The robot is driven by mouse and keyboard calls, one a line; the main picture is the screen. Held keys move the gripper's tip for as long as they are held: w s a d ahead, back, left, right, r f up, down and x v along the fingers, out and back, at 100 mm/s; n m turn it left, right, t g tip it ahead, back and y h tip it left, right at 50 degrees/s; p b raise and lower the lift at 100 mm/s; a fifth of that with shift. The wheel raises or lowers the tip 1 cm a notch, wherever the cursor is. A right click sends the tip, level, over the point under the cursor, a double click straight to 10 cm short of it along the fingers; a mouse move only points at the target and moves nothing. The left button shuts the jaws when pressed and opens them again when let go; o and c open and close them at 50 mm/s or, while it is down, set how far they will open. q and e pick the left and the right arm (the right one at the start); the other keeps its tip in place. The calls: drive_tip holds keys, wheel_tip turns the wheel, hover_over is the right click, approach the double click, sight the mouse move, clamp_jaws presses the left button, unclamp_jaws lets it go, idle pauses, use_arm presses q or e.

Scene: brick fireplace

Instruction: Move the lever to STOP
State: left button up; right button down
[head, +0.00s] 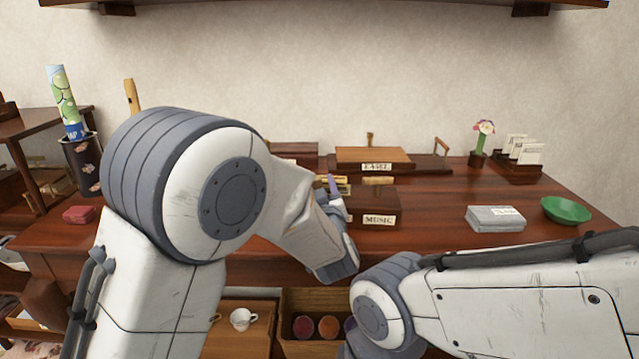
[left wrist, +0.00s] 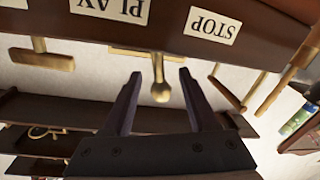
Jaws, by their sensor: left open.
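The dark wooden music box (head: 375,205) with a MUSIC label stands on the desk. The left wrist view shows it upside down, with a STOP label (left wrist: 213,25) on the picture's right and a PLAY label (left wrist: 112,9) on the left. A brass lever (left wrist: 160,91) with a rounded knob sticks out between the two labels. My left gripper (left wrist: 160,76) is open, with one finger on each side of the lever; contact is not clear. In the head view this gripper (head: 335,187) is at the box's left side, mostly behind my arm. My right gripper is out of view.
An EASEL-labelled wooden stand (head: 375,159) is behind the box. A grey box (head: 496,218), a green bowl (head: 565,210) and a flower pot (head: 478,159) stand to the right. A red box (head: 79,214) is at left. Desk between music box and grey box is clear.

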use_arm(q)
drive_tip(key=shift+w, duration=0.1)
clamp_jaws()
drive_tip(key=shift+a+f+n+b, duration=0.15)
drive_tip(key=shift+a+n+b, duration=0.15)
drive_tip(key=shift+n+b, duration=0.3)
unclamp_jaws()
